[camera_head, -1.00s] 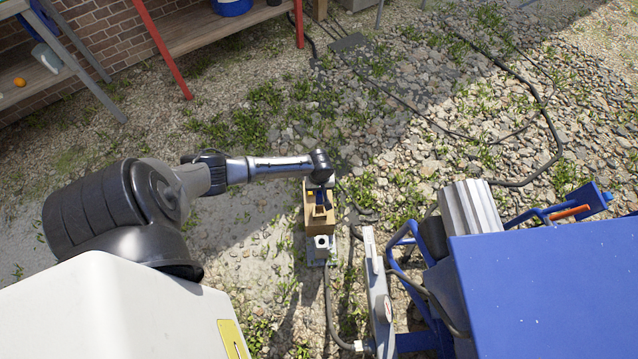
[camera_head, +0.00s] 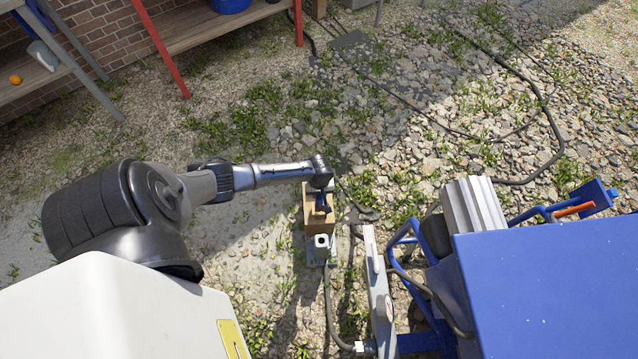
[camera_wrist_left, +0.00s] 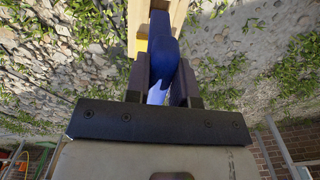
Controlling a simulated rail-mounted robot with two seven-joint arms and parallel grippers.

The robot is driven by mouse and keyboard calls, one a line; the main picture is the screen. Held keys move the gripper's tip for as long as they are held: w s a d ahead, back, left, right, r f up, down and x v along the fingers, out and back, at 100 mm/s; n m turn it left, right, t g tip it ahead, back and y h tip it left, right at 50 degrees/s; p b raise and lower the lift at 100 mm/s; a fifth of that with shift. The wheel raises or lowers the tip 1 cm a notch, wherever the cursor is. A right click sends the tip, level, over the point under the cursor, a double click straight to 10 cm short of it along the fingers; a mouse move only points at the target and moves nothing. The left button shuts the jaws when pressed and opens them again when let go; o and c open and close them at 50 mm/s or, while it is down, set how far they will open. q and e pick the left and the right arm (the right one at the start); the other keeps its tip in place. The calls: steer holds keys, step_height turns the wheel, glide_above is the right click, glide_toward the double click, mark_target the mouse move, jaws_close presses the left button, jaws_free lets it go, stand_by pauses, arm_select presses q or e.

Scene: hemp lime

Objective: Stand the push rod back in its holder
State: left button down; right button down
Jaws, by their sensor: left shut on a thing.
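My left gripper (camera_head: 320,198) reaches in from the left and points down over a tan wooden box (camera_head: 316,222). In the left wrist view its two dark fingers (camera_wrist_left: 165,85) are shut on a smooth blue piece (camera_wrist_left: 162,45), which I take to be part of the push rod. The blue piece lies in front of the wood (camera_wrist_left: 138,18). The gripper hides most of it in the head view, and its lower end is not visible. A pale square fitting with a dark hole (camera_head: 321,241) stands at the box's near side. I cannot tell which part is the holder. My right gripper is not in view.
A blue machine (camera_head: 550,285) with a tubular frame fills the lower right, with a grey lever arm (camera_head: 378,290) close to the box. A black hose (camera_head: 555,120) loops over the gravel. A wooden shelf (camera_head: 215,35) stands at the back left.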

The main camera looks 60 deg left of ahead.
arm_select(q)
steer(key=shift+f+b, duration=0.7)
steer(key=shift+f, duration=0.6)
steer(key=shift+f+b, duration=1.5)
steer(key=shift+f, duration=0.85)
steer(key=shift+f+b, duration=0.3)
steer(key=shift+f, duration=0.2)
steer(key=shift+f, duration=0.3)
steer(key=c, duration=0.9)
jaws_free()
step_height(320, 180, up, 12)
steer(key=p, duration=0.8)
steer(key=shift+r+p, duration=0.45)
steer(key=shift+r, duration=0.45)
